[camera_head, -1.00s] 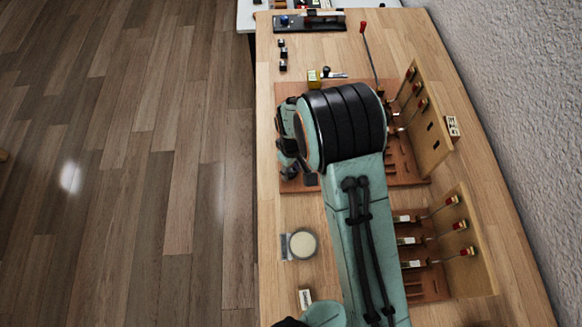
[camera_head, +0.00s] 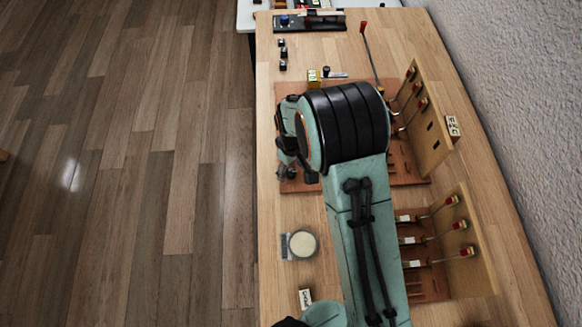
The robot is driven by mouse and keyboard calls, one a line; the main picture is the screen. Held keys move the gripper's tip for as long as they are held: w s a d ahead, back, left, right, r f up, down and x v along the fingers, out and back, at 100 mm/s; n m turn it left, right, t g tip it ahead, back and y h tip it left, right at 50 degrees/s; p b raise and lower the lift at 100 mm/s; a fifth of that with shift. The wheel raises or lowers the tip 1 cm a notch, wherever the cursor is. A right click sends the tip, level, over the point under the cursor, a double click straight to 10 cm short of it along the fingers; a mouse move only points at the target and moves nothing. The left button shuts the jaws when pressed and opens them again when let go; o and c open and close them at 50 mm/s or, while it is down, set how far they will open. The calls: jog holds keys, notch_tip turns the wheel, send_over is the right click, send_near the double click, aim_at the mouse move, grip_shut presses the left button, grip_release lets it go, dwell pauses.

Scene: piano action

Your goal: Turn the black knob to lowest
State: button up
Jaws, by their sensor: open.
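My gripper (camera_head: 296,174) shows only in part below my wrist, over the left edge of the brown board (camera_head: 407,180). My arm covers much of it; its fingers are dark, small and apart, with nothing seen between them. No black knob can be made out for certain. Small black pieces (camera_head: 283,54) stand in a row near the bench's far left edge. Whatever lies directly under my wrist is hidden.
Upright wooden panels (camera_head: 427,115) with red-tipped levers stand on the right, near the wall. A round pale disc (camera_head: 303,244) and a small label block (camera_head: 305,298) lie at near left. A long red-tipped rod (camera_head: 370,55) rises behind my wrist.

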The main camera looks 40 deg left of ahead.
aim_at(291, 171)
notch_tip(291, 171, up, 11)
jog(key=shift+r, duration=0.15)
dwell(0.5)
